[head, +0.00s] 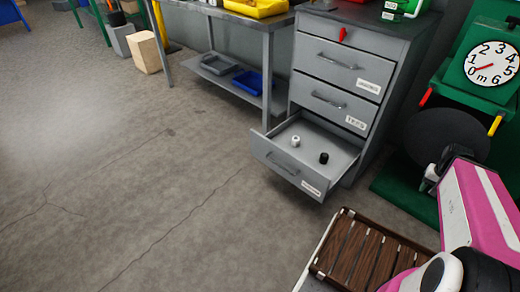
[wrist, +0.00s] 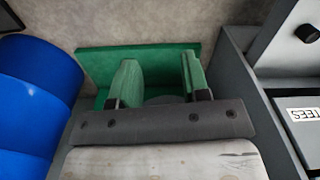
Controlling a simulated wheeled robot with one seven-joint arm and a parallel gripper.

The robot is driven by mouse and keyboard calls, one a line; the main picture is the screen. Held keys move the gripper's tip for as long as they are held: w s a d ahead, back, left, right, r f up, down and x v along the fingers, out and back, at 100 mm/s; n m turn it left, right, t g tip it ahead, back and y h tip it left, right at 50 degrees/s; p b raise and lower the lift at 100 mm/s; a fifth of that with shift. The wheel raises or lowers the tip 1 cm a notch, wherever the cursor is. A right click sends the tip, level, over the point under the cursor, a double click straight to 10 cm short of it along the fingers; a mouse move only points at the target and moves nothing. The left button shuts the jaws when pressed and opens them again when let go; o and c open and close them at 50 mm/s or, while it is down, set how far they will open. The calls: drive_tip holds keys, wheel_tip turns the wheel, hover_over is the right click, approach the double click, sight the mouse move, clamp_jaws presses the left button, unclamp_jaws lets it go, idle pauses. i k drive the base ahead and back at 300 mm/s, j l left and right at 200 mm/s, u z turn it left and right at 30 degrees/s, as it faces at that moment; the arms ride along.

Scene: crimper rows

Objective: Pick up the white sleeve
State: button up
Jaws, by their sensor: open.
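The white sleeve (head: 295,141) is a small white piece in the open bottom drawer (head: 262,150) of the grey cabinet, left of a small black piece (head: 323,158). I do not see the white sleeve in the wrist view. My gripper (wrist: 158,68) shows in the wrist view with its two green fingers apart and nothing between them. A green plate (wrist: 90,65) lies beyond the fingers. My gripper is apart from the white sleeve.
The grey cabinet (head: 338,72) has closed drawers above the open one. A workbench (head: 225,18) with trays stands to its left. A green stand with a dial (head: 492,63) is at right. Blue rounded shapes (wrist: 35,85) fill the wrist view's left.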

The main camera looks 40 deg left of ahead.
sight(295, 140)
drive_tip(key=i+l+u, duration=0.15)
drive_tip(key=u, duration=0.35)
drive_tip(key=i+l+u, duration=0.15)
drive_tip(key=l+u, duration=0.15)
drive_tip(key=u, duration=0.2)
drive_tip(key=l+u, duration=0.3)
drive_tip(key=u, duration=0.2)
drive_tip(key=i+l+u, duration=0.1)
drive_tip(key=l+u, duration=0.25)
drive_tip(key=u, duration=0.15)
drive_tip(key=l+u, duration=0.75)
drive_tip(key=l, duration=0.2)
